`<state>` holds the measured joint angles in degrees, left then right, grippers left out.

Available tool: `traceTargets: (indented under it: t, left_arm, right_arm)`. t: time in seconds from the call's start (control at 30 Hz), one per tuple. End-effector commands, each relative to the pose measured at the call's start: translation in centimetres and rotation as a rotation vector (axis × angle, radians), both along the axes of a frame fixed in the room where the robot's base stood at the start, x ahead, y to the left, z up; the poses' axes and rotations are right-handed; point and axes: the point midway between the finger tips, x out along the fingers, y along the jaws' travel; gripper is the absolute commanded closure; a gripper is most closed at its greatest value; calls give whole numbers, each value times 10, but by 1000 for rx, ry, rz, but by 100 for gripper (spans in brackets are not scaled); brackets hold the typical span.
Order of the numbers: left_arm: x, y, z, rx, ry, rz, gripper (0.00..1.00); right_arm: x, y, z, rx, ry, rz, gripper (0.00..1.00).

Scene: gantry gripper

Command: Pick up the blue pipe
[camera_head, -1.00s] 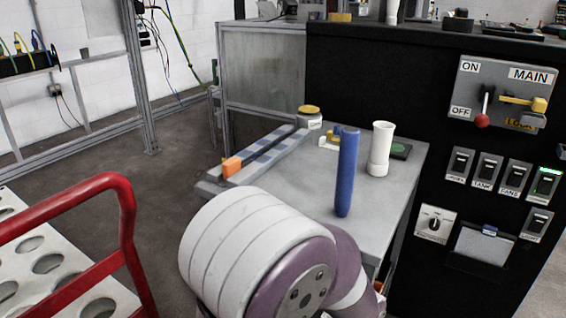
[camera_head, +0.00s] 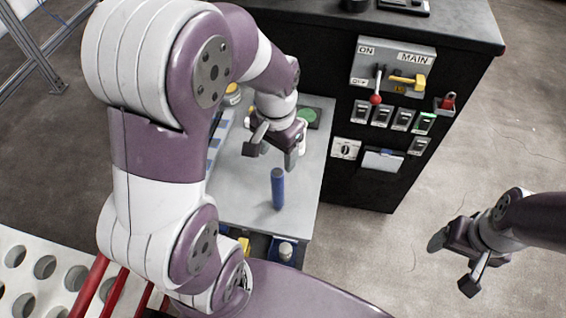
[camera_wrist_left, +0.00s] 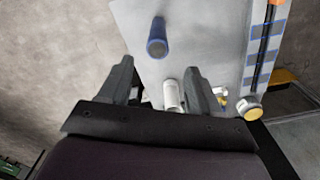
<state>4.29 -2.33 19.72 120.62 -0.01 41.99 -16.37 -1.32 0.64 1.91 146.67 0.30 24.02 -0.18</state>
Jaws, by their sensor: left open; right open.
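The blue pipe (camera_head: 278,188) stands upright on the grey table (camera_head: 246,200) in the head view. It also shows in the left wrist view (camera_wrist_left: 157,40), seen from above and beyond the fingertips. My left gripper (camera_head: 273,150) is open and empty above the table, a little behind the pipe and apart from it. In the left wrist view its fingers (camera_wrist_left: 160,78) are spread, with a white cylinder (camera_wrist_left: 171,97) seen between them. My right gripper (camera_head: 453,266) is open and empty over the floor at the right.
A black cabinet (camera_head: 345,185) with switches and a main lever stands right behind the table. A red-railed rack with round holes (camera_head: 38,262) is at the lower left. A blue-and-white checked strip (camera_wrist_left: 272,40) runs along one table side. The table around the pipe looks clear.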

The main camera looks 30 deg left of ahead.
Motion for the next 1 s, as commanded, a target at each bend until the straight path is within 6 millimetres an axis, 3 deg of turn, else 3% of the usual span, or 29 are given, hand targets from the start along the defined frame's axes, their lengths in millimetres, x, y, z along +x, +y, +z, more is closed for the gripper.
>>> traceTargets:
  t: [0.1,0.37,0.5,0.63,0.83,1.0]
  left_arm:
    - [-2,0,-32,0,7,0,37]
    - [-3,-1,-68,-1,5,1,37]
    - [-4,-2,-95,-1,6,1,37]
    - [-3,-2,-108,0,1,1,37]
    - [-3,-2,-108,0,-1,1,37]
    - [-3,-2,-108,0,0,1,92]
  right_arm:
    - [0,0,-3,0,1,0,22]
    - [0,0,-1,0,0,0,22]
    - [0,0,1,0,0,0,22]
    - [0,0,1,0,0,0,22]
    - [0,0,1,0,0,0,22]
    - [0,0,1,0,0,0,22]
